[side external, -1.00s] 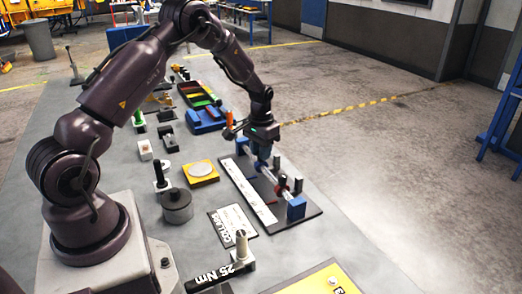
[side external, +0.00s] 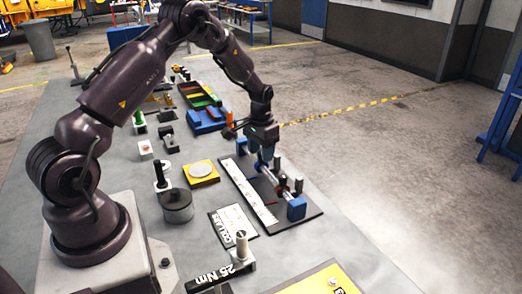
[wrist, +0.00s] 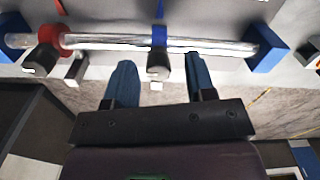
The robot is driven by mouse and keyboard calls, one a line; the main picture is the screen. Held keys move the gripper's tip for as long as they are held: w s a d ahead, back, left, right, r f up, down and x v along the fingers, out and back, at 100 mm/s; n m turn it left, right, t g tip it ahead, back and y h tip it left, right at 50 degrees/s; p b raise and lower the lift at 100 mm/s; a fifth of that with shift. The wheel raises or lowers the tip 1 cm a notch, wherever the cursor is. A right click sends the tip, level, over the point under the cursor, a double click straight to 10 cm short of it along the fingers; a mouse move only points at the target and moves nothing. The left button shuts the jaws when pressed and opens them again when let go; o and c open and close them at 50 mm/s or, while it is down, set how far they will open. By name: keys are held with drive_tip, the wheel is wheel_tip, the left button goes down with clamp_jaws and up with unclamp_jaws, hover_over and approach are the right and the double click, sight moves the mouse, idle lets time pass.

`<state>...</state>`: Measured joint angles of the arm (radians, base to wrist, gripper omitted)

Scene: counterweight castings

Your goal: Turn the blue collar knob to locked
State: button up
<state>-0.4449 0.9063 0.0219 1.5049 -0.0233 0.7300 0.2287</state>
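The blue collar (wrist: 159,36) sits on a silver rod (wrist: 110,42) in the wrist view. Its dark knob (wrist: 163,70) hangs from it toward my gripper. My gripper (wrist: 159,64) is open, with one blue finger on each side of the knob and gaps on both sides. In the side view my gripper (side external: 269,157) is low over the far part of the rod fixture and hides the blue collar there. Whether the collar is locked cannot be read.
A red collar (wrist: 50,36) with a dark knob is left on the rod. Blue end blocks (wrist: 266,50) hold the rod over a dark base plate (side external: 308,213). A white strip (side external: 247,193) and a lettered card (side external: 232,221) lie beside it.

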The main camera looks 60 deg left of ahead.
sight(260, 153)
wheel_tip(260, 153, up, 13)
idle(0.6)
drive_tip(key=s+d+r+m+t, duration=0.1)
drive_tip(key=s+d+r+t, duration=0.1)
drive_tip(key=s+d+r, duration=0.5)
drive_tip(key=s+d+r+m+t, duration=0.1)
drive_tip(key=s+d+r+t, duration=0.2)
drive_tip(key=s+d+r, duration=0.4)
drive_tip(key=shift+s+d+r+m+t, duration=0.2)
drive_tip(key=shift+s+d+m+t, duration=0.15)
drive_tip(key=shift+s+d, duration=3.6)
